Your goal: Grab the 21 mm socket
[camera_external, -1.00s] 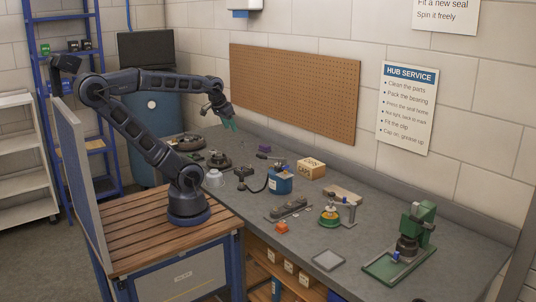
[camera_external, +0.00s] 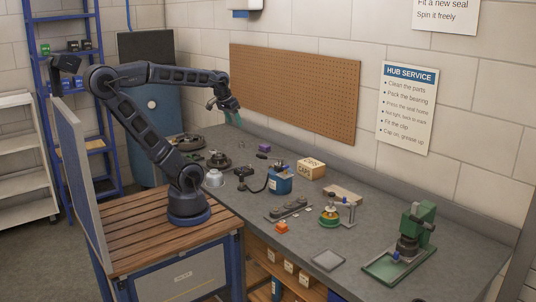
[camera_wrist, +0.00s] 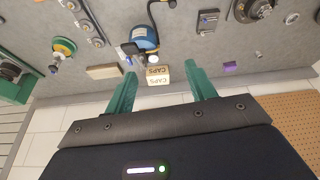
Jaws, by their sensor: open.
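My gripper (camera_external: 233,117) is raised above the far part of the bench, near the pegboard. Its two green fingers are apart and empty in the wrist view (camera_wrist: 160,72). A dark rail (camera_external: 289,209) with several small round pieces, possibly sockets, lies on the bench in front of the blue container. It also shows at the upper left of the wrist view (camera_wrist: 90,27). Size marks are too small to read, so I cannot tell which piece is 21 mm. The gripper is well away from the rail.
A CAPS box (camera_external: 312,168) and blue container (camera_external: 280,181) stand mid-bench. A yellow-green piece (camera_external: 328,217) sits by a small stand; a green press (camera_external: 412,232) is at the right. A purple block (camera_external: 264,148) lies near the wall. Bare bench lies between these.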

